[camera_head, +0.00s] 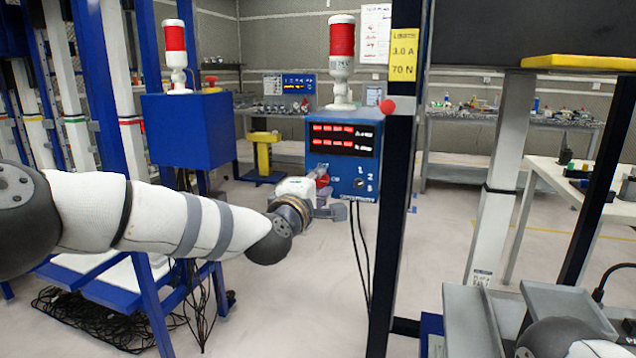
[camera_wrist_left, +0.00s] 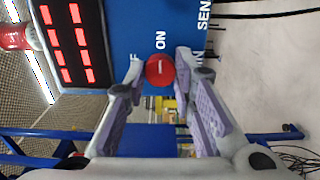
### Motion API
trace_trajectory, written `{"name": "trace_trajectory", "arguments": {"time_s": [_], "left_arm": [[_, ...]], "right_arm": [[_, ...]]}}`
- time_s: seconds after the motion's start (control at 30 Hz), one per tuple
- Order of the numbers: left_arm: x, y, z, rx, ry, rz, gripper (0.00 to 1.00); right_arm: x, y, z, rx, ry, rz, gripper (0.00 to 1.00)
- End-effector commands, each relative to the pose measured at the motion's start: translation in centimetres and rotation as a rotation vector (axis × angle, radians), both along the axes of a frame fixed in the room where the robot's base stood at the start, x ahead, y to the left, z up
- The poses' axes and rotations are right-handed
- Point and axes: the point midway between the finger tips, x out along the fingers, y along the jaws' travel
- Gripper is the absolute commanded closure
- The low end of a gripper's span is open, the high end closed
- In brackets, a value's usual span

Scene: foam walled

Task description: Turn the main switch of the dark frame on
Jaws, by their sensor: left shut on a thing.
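The dark frame's post (camera_head: 400,190) stands right of centre in the head view and bears a yellow label. A blue control box (camera_head: 342,140) with lit red displays is on its left side. The main switch is a round red knob (camera_wrist_left: 160,70) with a white mark, below the "ON" lettering in the wrist view; it partly shows in the head view (camera_head: 322,175). My left gripper (camera_head: 329,188) reaches the box's lower front. Its fingers (camera_wrist_left: 160,75) are shut on the knob, one on each side. The "OFF" lettering is mostly hidden by a finger. My right gripper is out of view.
A red-and-white light tower (camera_head: 341,60) stands on the box, and a red button (camera_head: 388,106) sits at the post. A second blue box (camera_head: 188,130) is on a blue frame at left. Grey trays (camera_head: 565,300) are at lower right. Cables hang below the box.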

Motion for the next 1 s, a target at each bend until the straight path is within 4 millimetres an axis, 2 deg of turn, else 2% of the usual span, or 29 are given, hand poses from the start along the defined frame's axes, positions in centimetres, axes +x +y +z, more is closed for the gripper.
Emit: {"name": "trace_trajectory", "arguments": {"time_s": [0.63,0.67,0.73,1.0], "left_arm": [[-0.03,-0.05,-0.16,0.040,-0.011,-0.001,1.00],[-0.03,-0.05,-0.16,0.040,-0.010,-0.001,0.70],[-0.02,-0.04,-0.15,0.039,-0.010,-0.001,0.55],[-0.03,0.00,-0.07,0.037,-0.011,0.000,0.55]], "right_arm": [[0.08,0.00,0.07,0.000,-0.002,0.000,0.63],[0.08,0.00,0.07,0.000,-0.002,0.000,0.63],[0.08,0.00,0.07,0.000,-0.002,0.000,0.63],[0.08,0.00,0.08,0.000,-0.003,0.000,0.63]]}}
